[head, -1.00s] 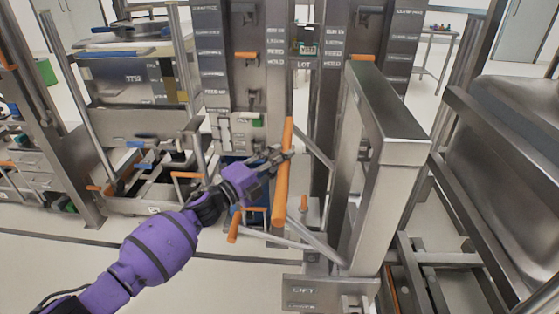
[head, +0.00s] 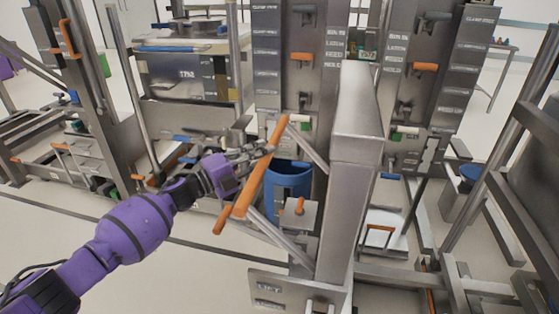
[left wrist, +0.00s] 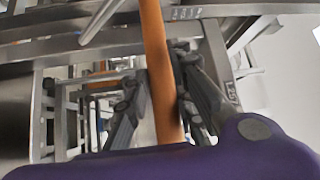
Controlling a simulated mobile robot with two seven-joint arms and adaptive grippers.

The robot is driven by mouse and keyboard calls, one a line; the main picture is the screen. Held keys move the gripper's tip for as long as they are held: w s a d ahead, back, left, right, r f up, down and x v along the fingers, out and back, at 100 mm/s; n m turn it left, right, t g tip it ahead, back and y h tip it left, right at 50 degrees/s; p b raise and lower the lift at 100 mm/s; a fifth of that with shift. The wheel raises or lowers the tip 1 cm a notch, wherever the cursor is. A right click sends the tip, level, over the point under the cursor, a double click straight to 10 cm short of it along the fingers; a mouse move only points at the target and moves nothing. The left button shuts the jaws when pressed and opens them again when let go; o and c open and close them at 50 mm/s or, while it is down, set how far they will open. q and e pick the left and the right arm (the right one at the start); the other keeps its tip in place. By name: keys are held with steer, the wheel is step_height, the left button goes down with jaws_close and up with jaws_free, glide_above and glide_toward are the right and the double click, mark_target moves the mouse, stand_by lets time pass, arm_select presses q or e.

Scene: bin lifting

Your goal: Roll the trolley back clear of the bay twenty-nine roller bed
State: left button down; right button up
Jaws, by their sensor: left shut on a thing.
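The trolley (head: 352,150) is a steel frame with a thick upright mast, right of centre in the head view. A long orange handle (head: 255,180) slants up on its left side. My left gripper (head: 268,149) is shut on this handle near its upper part. In the left wrist view the orange bar (left wrist: 158,70) runs between the two fingers (left wrist: 155,105). I cannot pick out a roller bed marked twenty-nine. My right gripper is not in view.
A blue bin (head: 288,180) stands behind the handle. Steel columns with label plates (head: 282,50) and orange levers rise behind the trolley. Another steel frame (head: 520,190) stands at the right. Pale floor (head: 190,275) is open at the front left.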

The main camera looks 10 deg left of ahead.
arm_select(q)
steer(key=a+b, duration=0.5)
steer(key=a, duration=0.9)
steer(key=shift+a+r, duration=0.2)
steer(key=shift+r, duration=0.2)
steer(key=shift+d, duration=0.1)
steer(key=shift+w+d, duration=0.15)
steer(key=shift+d, duration=0.25)
steer(key=c, duration=1.8)
jaws_free()
steer(key=o, duration=0.3)
steer(key=shift+a, duration=0.1)
steer(key=shift+a+f, duration=0.2)
